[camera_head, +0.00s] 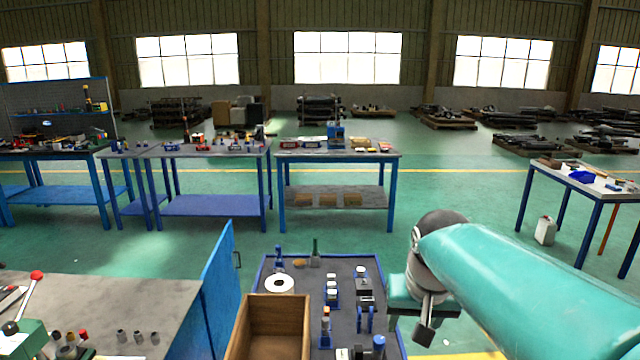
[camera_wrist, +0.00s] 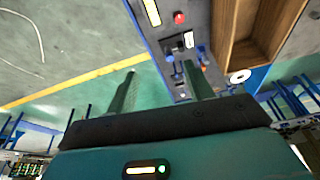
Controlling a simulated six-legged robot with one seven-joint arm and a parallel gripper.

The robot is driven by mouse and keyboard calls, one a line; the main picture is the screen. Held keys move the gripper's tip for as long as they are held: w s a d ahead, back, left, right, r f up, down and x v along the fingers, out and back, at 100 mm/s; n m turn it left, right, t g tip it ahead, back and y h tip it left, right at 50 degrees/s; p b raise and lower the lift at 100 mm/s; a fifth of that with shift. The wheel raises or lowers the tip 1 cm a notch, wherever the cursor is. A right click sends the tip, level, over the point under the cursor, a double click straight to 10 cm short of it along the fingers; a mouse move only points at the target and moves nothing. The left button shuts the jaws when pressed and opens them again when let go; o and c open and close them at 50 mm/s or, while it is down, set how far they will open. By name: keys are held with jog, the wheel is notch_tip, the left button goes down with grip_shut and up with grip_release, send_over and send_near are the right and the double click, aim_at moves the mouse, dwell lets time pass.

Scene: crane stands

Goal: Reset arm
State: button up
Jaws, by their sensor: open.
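My arm, teal with grey joints, reaches in from the lower right in the head view. Its end bends down beside the right edge of a dark-topped workbench (camera_head: 300,275), and the gripper's fingers cannot be made out there. In the wrist view my gripper (camera_wrist: 158,88) is open, with its two green fingers apart and nothing between them. The left finger shows against the green floor and the right one in front of the bench edge.
On the workbench are an open wooden box (camera_head: 238,335), a white ring (camera_head: 279,283), a green bottle (camera_head: 315,252) and several blue tools. Further blue benches stand behind; open floor lies between.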

jog(key=s+f+n+t, duration=0.1)
jog(key=s+f+t, duration=0.1)
jog(key=s, duration=1.2)
jog(key=shift+s+f, duration=0.25)
jog(key=shift+f, duration=0.4)
